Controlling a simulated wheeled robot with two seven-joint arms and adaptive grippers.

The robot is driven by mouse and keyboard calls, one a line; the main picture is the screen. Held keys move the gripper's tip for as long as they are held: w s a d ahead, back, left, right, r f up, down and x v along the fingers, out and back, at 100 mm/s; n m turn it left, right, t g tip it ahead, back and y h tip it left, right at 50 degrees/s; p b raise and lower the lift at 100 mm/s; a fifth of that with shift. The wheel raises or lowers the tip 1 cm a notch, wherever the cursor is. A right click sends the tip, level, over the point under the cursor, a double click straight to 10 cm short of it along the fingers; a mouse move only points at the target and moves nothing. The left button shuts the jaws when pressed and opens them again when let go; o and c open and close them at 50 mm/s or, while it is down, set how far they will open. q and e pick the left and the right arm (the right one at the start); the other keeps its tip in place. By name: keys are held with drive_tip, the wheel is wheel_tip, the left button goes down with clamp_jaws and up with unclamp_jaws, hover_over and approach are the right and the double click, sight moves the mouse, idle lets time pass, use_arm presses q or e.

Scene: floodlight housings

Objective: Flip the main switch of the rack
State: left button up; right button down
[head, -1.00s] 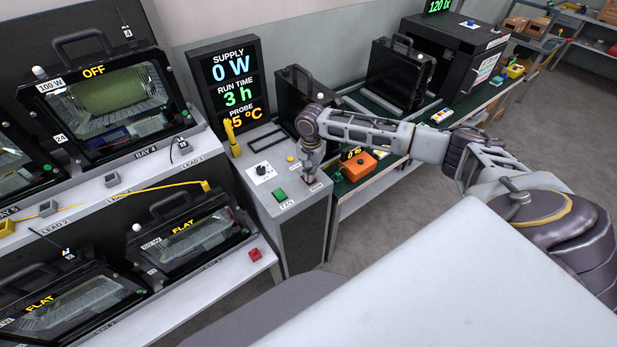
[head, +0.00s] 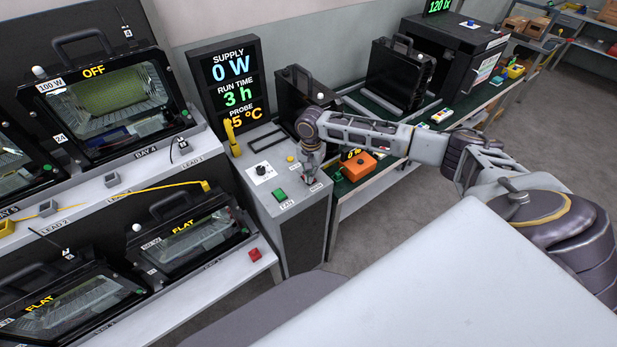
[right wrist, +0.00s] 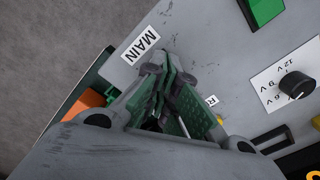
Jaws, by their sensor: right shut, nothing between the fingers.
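The rack's control cabinet (head: 300,232) is a grey box with a sloping top, below a display that reads SUPPLY 0 W. The MAIN label (right wrist: 140,45) shows on its top in the right wrist view. My right gripper (right wrist: 172,66) is shut and empty, its fingertips right beside that label. In the head view the right gripper (head: 309,178) points down at the near right corner of the top. The main switch itself is hidden by the fingers, so its position and any contact cannot be told. My left gripper is not in view.
A green switch (head: 280,195) and a black voltage knob (head: 262,170) sit left of the gripper. A yellow button (head: 291,158) lies behind. An orange box (head: 359,167) stands on the bench at right. Floodlight housings (head: 105,105) fill the left shelves.

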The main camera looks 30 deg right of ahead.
drive_tip(key=shift+f, duration=0.5)
idle(0.6)
drive_tip(key=shift+s+r, duration=0.1)
drive_tip(key=shift+r+p, duration=0.45)
drive_tip(key=shift+p, duration=0.35)
drive_tip(key=shift+r+p, duration=1.75)
drive_tip(key=shift+r, duration=1.25)
drive_tip(key=shift+a, duration=0.1)
